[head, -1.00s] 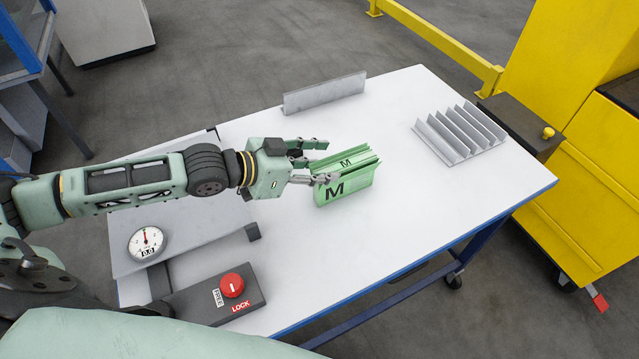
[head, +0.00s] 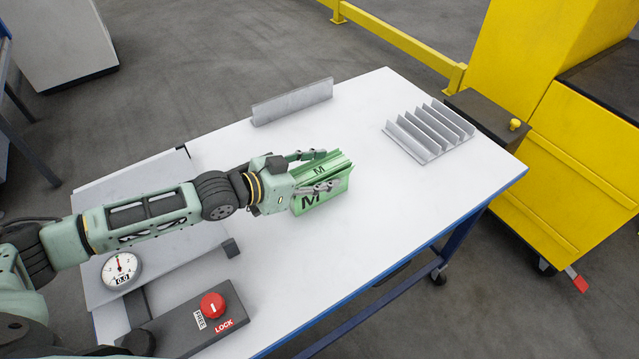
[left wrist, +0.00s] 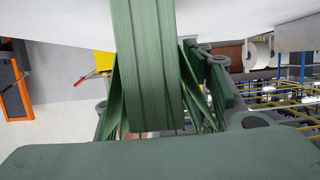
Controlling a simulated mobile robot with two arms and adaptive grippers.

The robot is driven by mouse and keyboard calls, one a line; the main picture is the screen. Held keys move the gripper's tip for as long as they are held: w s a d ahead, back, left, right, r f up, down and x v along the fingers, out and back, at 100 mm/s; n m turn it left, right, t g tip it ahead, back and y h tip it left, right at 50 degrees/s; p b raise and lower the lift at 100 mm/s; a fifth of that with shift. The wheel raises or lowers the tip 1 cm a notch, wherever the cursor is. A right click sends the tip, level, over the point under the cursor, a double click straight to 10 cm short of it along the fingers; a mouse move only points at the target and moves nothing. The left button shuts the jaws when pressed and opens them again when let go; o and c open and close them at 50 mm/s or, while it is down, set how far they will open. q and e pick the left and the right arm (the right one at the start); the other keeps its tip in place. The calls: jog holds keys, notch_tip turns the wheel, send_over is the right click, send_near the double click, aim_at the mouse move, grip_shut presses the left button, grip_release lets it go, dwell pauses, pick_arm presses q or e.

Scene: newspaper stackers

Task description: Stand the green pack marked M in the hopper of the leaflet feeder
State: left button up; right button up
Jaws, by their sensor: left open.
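My left gripper (head: 328,168) is open with one finger on each long side of the pack. Its fingers hide part of the front face. In the left wrist view the pack (left wrist: 147,70) runs between the open fingers; whether they touch it I cannot tell. A grey rack with several upright fins (head: 428,132) stands at the table's far right; I cannot tell whether it is the feeder's hopper. My right gripper is not in view.
A low grey upright plate (head: 292,102) stands at the table's back edge. A dial gauge (head: 121,268) and a box with a red knob (head: 212,305) marked FREE and LOCK are at the left front. A yellow machine (head: 570,150) stands right. The table between pack and rack is clear.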

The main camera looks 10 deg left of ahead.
pick_arm(q)
jog(key=shift+s, duration=0.1)
jog(key=shift+c, duration=0.4)
grip_shut()
jog(key=shift+r, duration=0.1)
